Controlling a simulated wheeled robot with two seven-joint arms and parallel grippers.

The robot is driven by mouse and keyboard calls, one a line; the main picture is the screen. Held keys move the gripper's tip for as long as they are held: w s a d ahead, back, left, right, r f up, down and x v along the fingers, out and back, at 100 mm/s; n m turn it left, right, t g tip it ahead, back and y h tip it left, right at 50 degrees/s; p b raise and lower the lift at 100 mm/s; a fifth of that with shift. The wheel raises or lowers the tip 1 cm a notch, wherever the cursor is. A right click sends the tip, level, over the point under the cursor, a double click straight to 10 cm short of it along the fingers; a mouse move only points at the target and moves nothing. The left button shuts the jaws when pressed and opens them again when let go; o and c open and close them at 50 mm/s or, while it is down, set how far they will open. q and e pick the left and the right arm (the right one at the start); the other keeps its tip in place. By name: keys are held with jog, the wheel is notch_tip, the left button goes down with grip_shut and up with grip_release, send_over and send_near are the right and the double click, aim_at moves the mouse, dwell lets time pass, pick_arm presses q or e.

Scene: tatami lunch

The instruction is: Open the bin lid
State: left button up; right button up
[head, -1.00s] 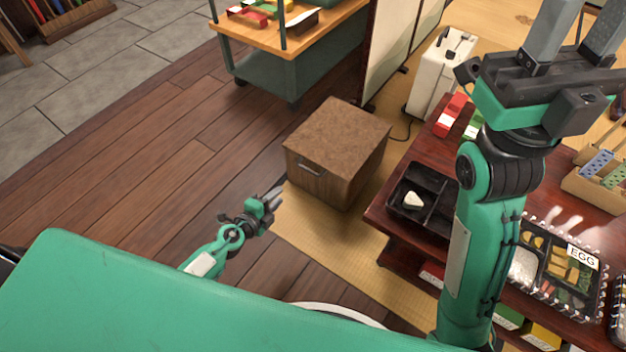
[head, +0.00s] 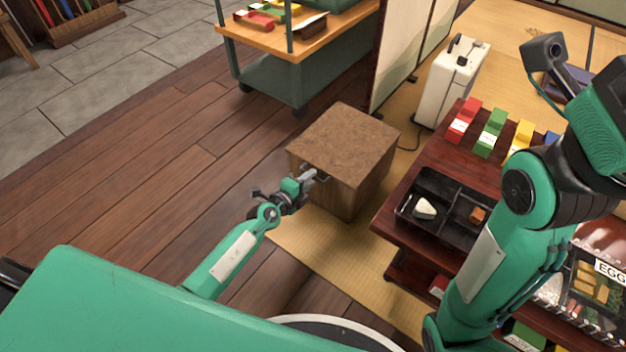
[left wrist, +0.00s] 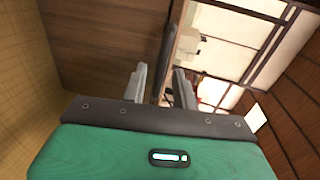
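The bin (head: 350,200) is a brown wooden box on the floor, and its speckled brown lid (head: 345,140) lies flat and closed on top. A small dark handle (head: 322,178) is on the front side near the lid's edge. My left gripper (head: 309,176) is at this handle and partly covers it. In the left wrist view its two grey fingers (left wrist: 160,86) are apart, with a dark bar, seemingly the handle (left wrist: 165,62), between them. I cannot tell whether they touch it. My right arm shows at the right, but its fingers are outside the picture.
A dark red table (head: 395,225) with a black tray (head: 447,232) stands right of the bin. A white case (head: 455,85) and a folding screen (head: 400,45) are behind it. A green cart (head: 270,85) stands farther back. Wooden floor left of the bin is clear.

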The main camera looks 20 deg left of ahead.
pick_arm(q)
jog(key=shift+b+x, duration=0.4)
jog(key=shift+x, duration=0.8)
grip_shut()
jog(key=shift+r+p, duration=0.45)
jog(key=shift+p, duration=0.85)
